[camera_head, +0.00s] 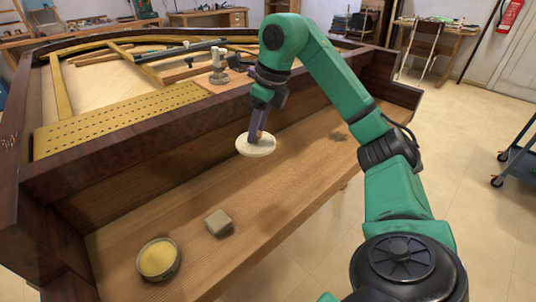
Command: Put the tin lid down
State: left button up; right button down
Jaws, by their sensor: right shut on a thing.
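A pale, round tin lid (248,147) hangs roughly level over the middle of the wooden shelf. My right gripper (258,134) points down and is shut on the lid, near its right side; its fingertips are small and partly hidden. A round tin (158,259) with yellow contents stands uncovered on the shelf at the lower left. I cannot tell the exact gap between the lid and the shelf. My left gripper does not show.
A small grey-green block (219,222) lies on the shelf (300,185), right of the tin. The piano's dark front wall (150,142) rises behind the shelf. Metal parts (218,70) sit inside the piano case. The shelf has clear wood between block and lid.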

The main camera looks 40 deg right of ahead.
aim_at(257, 143)
jog(key=f, duration=0.1)
jog(key=f+b, duration=0.1)
jog(key=f, duration=0.1)
jog(key=shift+a+f+b, duration=0.25)
jog(key=shift+f+b, duration=0.05)
notch_tip(257, 143, down, 3)
jog(key=shift+a+r+b, duration=0.15)
jog(key=shift+r+b, duration=0.05)
jog(key=shift+b, duration=0.35)
notch_tip(257, 143, down, 13)
jog(key=b, duration=0.4)
jog(key=shift+f, duration=0.1)
jog(key=shift+w, duration=0.1)
pick_arm(q)
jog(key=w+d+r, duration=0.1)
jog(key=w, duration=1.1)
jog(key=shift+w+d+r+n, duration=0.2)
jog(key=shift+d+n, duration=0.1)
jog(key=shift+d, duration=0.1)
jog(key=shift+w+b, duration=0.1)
jog(key=shift+b, duration=0.2)
pick_arm(e)
jog(key=c, duration=0.5)
grip_release()
jog(key=shift+f, duration=0.1)
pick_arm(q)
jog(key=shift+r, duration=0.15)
